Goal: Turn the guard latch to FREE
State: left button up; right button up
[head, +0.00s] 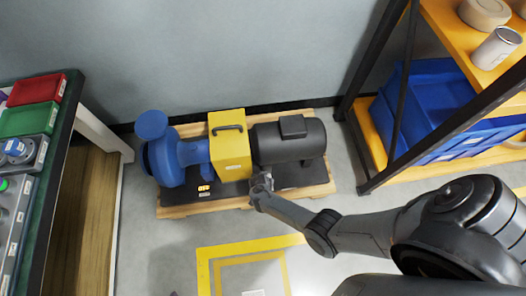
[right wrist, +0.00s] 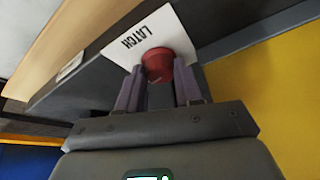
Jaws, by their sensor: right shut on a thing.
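The pump set has a blue pump (head: 168,160) at left, a yellow guard (head: 229,153) with a dark handle in the middle and a dark motor (head: 288,143) at right. In the right wrist view a round red latch knob (right wrist: 157,64) stands before a white plate (right wrist: 120,48) lettered LATCH. My right gripper (head: 262,182) reaches in from the right to the base in front of the guard. In the right wrist view its fingers (right wrist: 160,88) are shut on the red knob, one on each side. The knob is hidden in the head view. My left gripper is not in view.
The set stands on a wooden pallet (head: 175,211) on the floor. A bench with a red tray (head: 36,89) and a green tray (head: 30,119) is at left. An orange shelf (head: 440,22) with blue bins (head: 425,105) is at right.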

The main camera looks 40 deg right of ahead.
jog(key=shift+m, duration=0.3)
jog(key=o, duration=1)
jog(key=shift+r, duration=0.2)
jog(key=shift+s+a+r+p, duration=0.1)
jog(key=shift+a+r+p, duration=0.05)
jog(key=shift+r+p, duration=0.45)
jog(key=p+v, duration=0.9)
jog(key=shift+a, duration=0.15)
jog(key=shift+s, duration=0.1)
